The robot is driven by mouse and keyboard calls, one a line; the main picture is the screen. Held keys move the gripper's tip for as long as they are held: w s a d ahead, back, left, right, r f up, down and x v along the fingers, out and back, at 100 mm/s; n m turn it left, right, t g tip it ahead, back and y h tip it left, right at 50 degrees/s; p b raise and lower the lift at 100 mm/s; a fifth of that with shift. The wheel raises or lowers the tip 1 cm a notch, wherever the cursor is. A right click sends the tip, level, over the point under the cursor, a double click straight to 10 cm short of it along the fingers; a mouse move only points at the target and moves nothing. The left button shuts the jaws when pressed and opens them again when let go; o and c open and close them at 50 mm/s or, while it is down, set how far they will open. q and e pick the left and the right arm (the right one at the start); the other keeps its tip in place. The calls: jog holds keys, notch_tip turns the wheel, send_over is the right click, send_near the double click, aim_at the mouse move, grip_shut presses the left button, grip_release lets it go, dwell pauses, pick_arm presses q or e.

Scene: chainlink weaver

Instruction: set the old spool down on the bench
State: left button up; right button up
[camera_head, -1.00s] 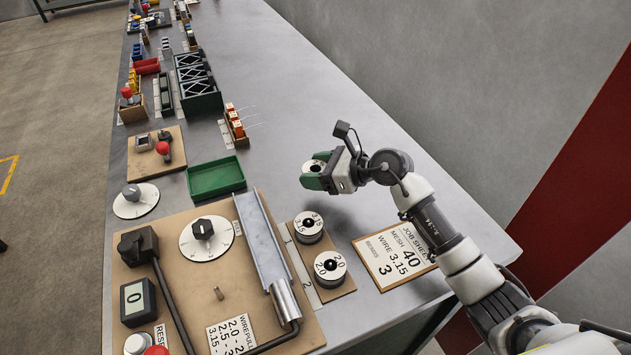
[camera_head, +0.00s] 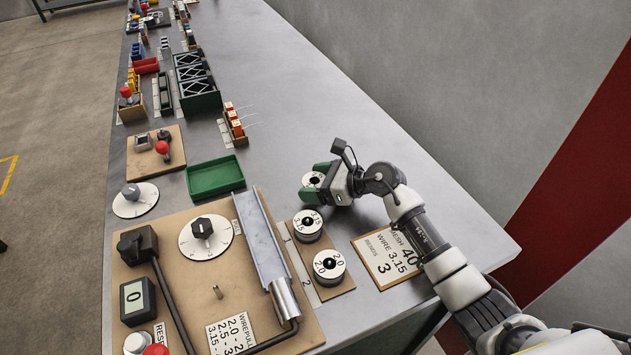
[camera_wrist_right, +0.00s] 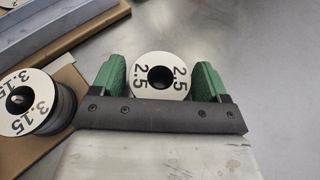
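The old spool (camera_head: 312,180) is a white-topped reel marked 2.5 with a dark centre hole. In the right wrist view the spool (camera_wrist_right: 160,76) sits upright between the two green fingers of my right gripper (camera_wrist_right: 160,82). I cannot tell whether the spool's underside touches the bench. My left gripper is not in view.
Spools marked 3.15 (camera_head: 307,225) and 2.0 (camera_head: 329,267) stand on a brown holder just in front. The job sheet (camera_head: 385,258) lies under my right forearm. A green tray (camera_head: 215,177) is at the left. The bench behind the gripper is clear.

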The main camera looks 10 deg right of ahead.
jog(key=shift+o, duration=0.6)
jog(key=shift+r, duration=0.1)
jog(key=shift+r, duration=0.15)
jog(key=b+v, duration=0.1)
jog(key=v, duration=0.9)
jog(key=shift+s+d, duration=0.25)
jog(key=shift+d, duration=0.1)
jog(key=shift+s+d+r, duration=0.3)
jog(key=shift+d, duration=0.1)
